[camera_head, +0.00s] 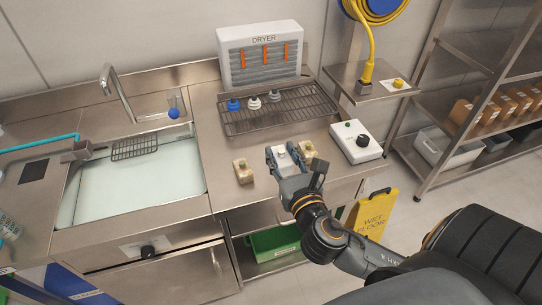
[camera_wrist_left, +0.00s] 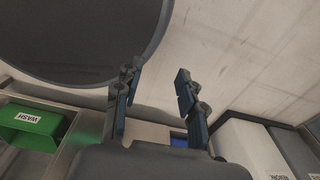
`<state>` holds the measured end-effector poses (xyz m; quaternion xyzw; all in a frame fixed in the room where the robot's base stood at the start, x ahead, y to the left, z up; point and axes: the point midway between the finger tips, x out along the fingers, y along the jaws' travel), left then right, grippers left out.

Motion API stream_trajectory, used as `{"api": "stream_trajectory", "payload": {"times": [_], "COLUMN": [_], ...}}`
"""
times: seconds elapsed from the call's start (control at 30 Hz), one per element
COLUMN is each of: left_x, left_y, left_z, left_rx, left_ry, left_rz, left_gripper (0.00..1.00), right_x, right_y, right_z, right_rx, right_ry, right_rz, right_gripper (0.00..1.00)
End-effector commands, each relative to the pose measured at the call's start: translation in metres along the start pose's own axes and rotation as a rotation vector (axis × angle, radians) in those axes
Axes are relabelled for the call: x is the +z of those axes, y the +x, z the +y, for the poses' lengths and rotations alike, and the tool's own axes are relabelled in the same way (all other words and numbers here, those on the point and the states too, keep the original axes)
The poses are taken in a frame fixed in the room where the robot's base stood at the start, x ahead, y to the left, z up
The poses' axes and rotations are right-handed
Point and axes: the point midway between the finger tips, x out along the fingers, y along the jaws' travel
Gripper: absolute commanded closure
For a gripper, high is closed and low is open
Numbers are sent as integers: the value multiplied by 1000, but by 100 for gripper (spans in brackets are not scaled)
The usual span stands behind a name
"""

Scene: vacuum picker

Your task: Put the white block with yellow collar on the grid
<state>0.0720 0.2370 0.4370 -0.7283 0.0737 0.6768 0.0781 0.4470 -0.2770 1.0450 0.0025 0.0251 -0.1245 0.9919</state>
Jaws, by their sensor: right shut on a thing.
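My right gripper (camera_head: 292,158) is above the steel counter, its fingers pointing away from me. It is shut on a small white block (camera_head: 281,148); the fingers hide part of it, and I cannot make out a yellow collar. A wire grid (camera_head: 308,112) lies behind it on the counter, below the dryer. Another, smaller grid (camera_head: 134,148) is at the sink's back edge. My left gripper (camera_wrist_left: 160,92) shows only in the left wrist view, with its fingers apart and nothing between them.
A white control box (camera_head: 357,142) stands to the right. The dryer (camera_head: 259,55) is behind the grid.

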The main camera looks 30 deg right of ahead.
Motion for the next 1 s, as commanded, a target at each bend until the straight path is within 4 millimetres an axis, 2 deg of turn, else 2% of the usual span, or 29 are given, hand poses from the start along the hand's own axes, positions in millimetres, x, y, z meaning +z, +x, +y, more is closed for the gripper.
{"api": "stream_trajectory", "payload": {"times": [0.03,0.2,0.4,0.7,0.83,1.0], "left_x": [-5,-22,-23,-12,-11,-11], "left_y": [-2,-6,2,7,11,11], "left_z": [-1,-3,-3,-1,-1,-1], "left_rx": [-1,-4,-4,-2,-1,-1], "left_ry": [0,0,0,0,0,1], "left_rz": [7,32,35,18,17,17], "left_gripper": [60,60,60,60,60,60], "right_x": [-3,-20,-59,-82,-103,-110], "right_y": [14,55,85,106,105,106], "right_z": [-5,-18,-26,-32,-32,-32], "right_rx": [-4,-4,-2,0,0,1], "right_ry": [-5,-4,0,0,1,0], "right_rz": [-3,-2,0,0,2,-1], "right_gripper": [100,100,100,100,100,100]}}
